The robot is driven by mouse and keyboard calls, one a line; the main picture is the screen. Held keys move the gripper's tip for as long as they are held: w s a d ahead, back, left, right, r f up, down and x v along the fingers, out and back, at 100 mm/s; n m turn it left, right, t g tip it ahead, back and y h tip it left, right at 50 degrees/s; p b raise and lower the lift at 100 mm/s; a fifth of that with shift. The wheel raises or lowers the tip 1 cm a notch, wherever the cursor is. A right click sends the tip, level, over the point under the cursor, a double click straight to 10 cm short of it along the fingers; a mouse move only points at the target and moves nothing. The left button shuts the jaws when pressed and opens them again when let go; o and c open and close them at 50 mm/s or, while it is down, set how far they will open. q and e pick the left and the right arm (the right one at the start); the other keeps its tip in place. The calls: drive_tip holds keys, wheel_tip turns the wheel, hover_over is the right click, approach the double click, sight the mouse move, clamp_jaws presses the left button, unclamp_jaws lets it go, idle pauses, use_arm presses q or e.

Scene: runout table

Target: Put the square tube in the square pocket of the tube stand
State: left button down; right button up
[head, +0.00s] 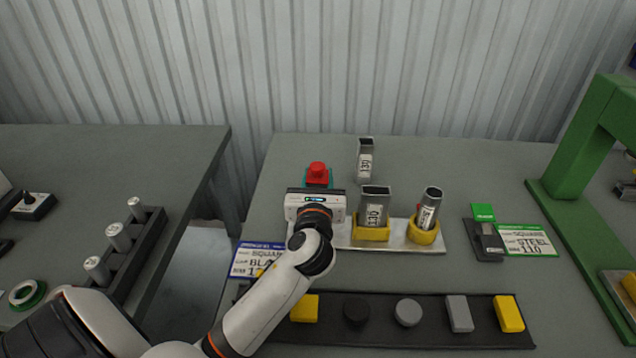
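The tube stand is a pale metal plate (398,246) with yellow pockets along it. A wide grey tube (375,208) with a label stands in the middle pocket (372,234). A rounded grey tube (429,207) leans slightly in the right pocket (424,236). A narrower open-topped tube (365,160) stands behind the stand; I cannot tell for sure whether it is the square one. My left gripper (315,205) is over the stand's left end and covers it. Its fingers and anything between them are hidden behind its body. My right gripper is out of view.
A red button (317,171) is just behind my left gripper. A black strip (380,328) with yellow and grey blocks lies in front. A green frame (568,160) stands at far right.

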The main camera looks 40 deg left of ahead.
use_arm(q)
drive_tip(key=shift+f, duration=0.3)
drive_tip(key=c, duration=0.9)
unclamp_jaws()
drive_tip(key=b+v, duration=0.1)
drive_tip(key=v, duration=1.1)
drive_tip(key=shift+s+a+r, duration=0.1)
